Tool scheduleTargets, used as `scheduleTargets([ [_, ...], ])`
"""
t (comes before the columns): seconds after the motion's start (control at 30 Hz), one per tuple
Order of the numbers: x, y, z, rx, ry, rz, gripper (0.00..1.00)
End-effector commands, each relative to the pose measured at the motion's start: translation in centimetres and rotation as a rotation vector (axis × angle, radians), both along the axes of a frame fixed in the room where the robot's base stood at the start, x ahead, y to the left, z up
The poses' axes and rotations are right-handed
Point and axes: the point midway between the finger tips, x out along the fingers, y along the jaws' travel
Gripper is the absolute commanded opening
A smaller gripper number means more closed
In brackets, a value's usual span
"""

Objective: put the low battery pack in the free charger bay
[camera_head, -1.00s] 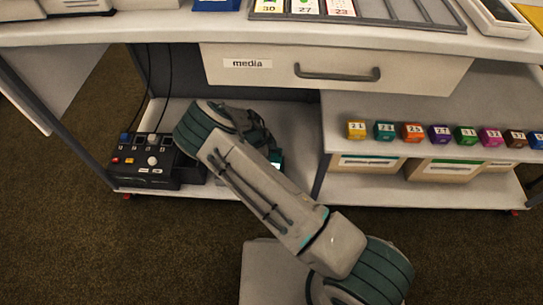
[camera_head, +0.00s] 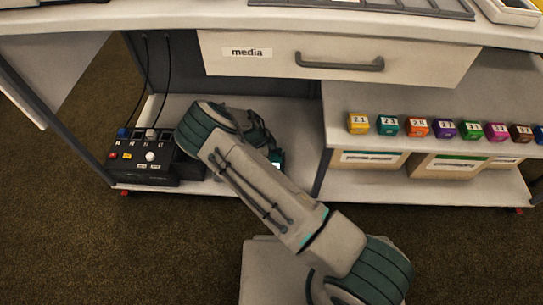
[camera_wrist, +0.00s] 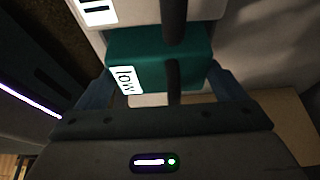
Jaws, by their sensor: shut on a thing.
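The low battery pack (camera_wrist: 145,58) is a teal block with a white "low" label, seen close up in the wrist view. My gripper (camera_wrist: 160,92) is shut on it, with one finger at each side. A dark strap or cable crosses the middle of the pack. In the head view my arm hides the gripper and nearly all of the pack; a small teal patch (camera_head: 276,158) shows beside the arm on the lower shelf. I cannot make out a free charger bay in either view.
A black control box (camera_head: 147,174) with knobs and buttons sits on the lower shelf (camera_head: 304,150) at the left, with two cables near it. The media drawer (camera_head: 270,68) hangs above. Numbered cubes (camera_head: 416,128) line the right shelf, with labelled boxes (camera_head: 447,165) below.

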Motion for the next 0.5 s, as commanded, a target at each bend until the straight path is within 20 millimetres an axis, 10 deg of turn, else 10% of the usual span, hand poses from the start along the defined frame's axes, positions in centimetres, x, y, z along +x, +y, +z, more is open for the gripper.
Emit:
scheduleTargets([
  [0.33,0.07,0.01,0.03,0.000,-0.001,0.000,0.20],
  [0.37,0.07,0.01,0.03,0.000,-0.001,0.000,0.96],
  [0.5,0.05,0.01,0.01,0.000,-0.001,0.000,1.00],
])
